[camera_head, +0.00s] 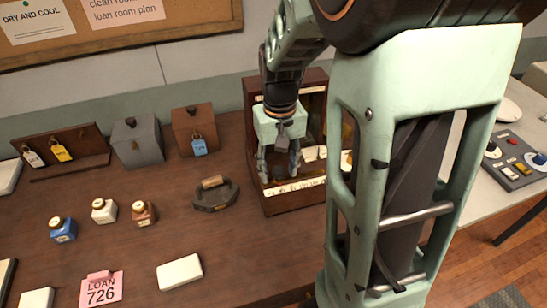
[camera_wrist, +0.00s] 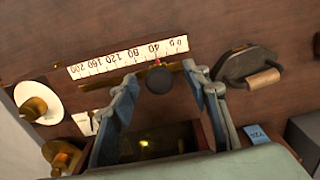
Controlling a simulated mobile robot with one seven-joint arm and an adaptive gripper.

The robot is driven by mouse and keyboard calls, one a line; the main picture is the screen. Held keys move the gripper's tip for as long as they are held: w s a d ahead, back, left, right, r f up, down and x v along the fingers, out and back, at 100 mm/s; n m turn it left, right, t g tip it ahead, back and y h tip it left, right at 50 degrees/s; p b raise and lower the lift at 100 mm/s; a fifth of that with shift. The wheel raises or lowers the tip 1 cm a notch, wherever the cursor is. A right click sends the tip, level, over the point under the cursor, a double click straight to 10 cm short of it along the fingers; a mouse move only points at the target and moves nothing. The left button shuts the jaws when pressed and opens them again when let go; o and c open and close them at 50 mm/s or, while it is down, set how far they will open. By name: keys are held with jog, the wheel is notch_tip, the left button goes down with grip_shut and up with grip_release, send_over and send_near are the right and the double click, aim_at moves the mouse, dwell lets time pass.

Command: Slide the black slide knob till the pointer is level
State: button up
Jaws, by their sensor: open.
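The black slide knob (camera_wrist: 159,80) shows in the wrist view, just below a white number strip (camera_wrist: 128,57) printed upside down there. A small red mark sits above the knob, near the 40. My gripper (camera_wrist: 161,77) is open, with one finger on each side of the knob; I cannot tell whether either touches it. In the head view my gripper (camera_head: 278,175) points down at the front of a wooden case (camera_head: 314,88), behind its white strip (camera_head: 295,187). I cannot make out the balance pointer in either view.
A dark iron with a wooden handle (camera_head: 213,193) lies left of the case. In the wrist view, a white disc with a brass piece (camera_wrist: 38,102) is at left.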

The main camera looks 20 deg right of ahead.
dwell(0.3)
jog(key=shift+r+p, duration=2.8)
jog(key=shift+r, duration=0.75)
